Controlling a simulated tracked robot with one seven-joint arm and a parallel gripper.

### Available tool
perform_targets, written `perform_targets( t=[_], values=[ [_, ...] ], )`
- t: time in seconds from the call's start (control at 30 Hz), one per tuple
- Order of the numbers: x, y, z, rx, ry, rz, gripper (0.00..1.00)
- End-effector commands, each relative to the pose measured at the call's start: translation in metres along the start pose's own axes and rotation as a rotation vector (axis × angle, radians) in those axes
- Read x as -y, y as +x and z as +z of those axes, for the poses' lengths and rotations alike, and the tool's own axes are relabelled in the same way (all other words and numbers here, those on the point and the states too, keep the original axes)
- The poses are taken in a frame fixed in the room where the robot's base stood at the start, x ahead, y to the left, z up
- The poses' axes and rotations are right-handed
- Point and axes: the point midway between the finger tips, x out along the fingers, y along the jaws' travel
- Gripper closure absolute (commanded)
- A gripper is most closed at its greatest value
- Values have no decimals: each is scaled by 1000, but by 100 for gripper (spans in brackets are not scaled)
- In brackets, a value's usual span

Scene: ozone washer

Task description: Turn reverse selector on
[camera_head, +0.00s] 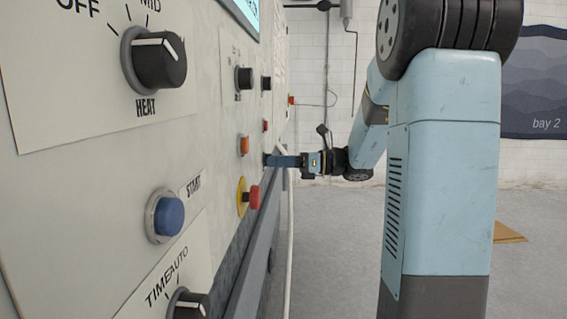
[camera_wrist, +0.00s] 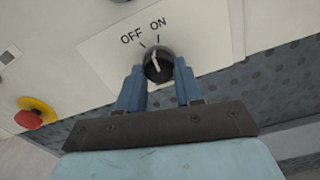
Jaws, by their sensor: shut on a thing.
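The reverse selector (camera_wrist: 158,65) is a round black knob with a white pointer line, on a pale plate marked OFF and ON in the wrist view. Its pointer aims up and slightly left, near the OFF and ON ticks; I cannot tell exactly which it matches. My gripper (camera_wrist: 159,76) has its two blue fingers on either side of the knob and is shut on it. In the head view my gripper (camera_head: 270,160) reaches left to the panel face, and the knob is mostly hidden at its fingertips.
A red emergency button on a yellow collar (camera_head: 253,197) sits just below the gripper in the head view. An orange button (camera_head: 243,146), a blue START button (camera_head: 168,215) and a HEAT knob (camera_head: 158,60) are nearer. A pale vertical pipe (camera_head: 290,230) runs close below my gripper.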

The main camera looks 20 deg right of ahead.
Motion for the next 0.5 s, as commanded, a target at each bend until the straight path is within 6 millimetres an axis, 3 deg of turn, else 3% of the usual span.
perform_targets(
  t=[0.5],
  values=[
    [-4,4,-1,0,276,12,95]
  ],
)
